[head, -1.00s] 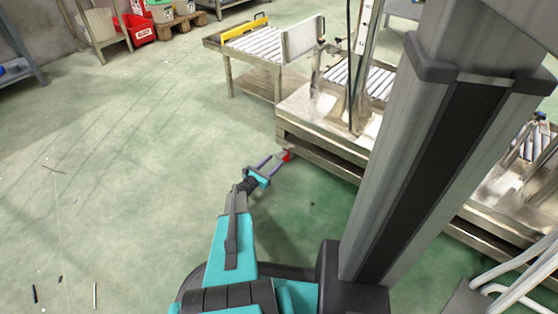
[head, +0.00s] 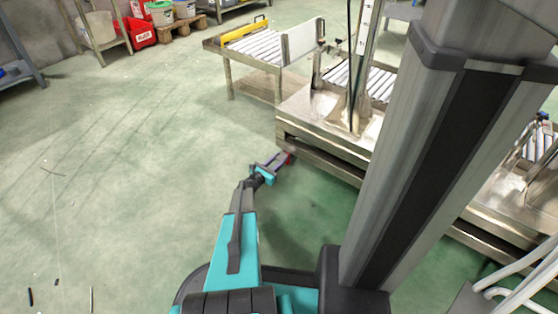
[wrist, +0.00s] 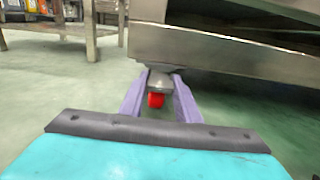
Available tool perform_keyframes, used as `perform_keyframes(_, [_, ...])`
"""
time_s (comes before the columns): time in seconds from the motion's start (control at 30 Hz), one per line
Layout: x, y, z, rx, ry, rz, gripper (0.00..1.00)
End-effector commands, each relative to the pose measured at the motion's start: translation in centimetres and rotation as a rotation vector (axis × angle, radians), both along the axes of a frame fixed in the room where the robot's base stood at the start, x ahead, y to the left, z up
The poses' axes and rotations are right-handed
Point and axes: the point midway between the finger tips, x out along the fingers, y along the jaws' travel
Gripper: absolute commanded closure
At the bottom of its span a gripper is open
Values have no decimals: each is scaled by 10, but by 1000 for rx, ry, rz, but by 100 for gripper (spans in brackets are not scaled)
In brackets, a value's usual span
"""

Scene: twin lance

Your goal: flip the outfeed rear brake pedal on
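The brake pedal shows as a small red block (wrist: 155,100) under a grey metal plate (wrist: 160,82), low at the foot of the steel conveyor bench. In the head view a bit of its red (head: 290,159) shows at my fingertips. My gripper (wrist: 161,78) has purple fingers standing apart, one on each side of the pedal. It also shows low above the floor in the head view (head: 280,160). A gap shows between the red block and the right finger; contact on the left cannot be told. The pedal's far end is hidden.
The steel bench (wrist: 220,50) overhangs to the right of my fingers. A roller table (head: 262,45) stands further back. Green floor (head: 120,180) is clear to the left. My own column blocks part of the right side.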

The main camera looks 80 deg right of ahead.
Motion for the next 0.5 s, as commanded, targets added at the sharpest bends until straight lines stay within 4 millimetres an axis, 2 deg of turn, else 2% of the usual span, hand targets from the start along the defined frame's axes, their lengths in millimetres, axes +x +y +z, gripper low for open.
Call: perform_keyframes(0.5, [1,0,-10,-108,61,0,93])
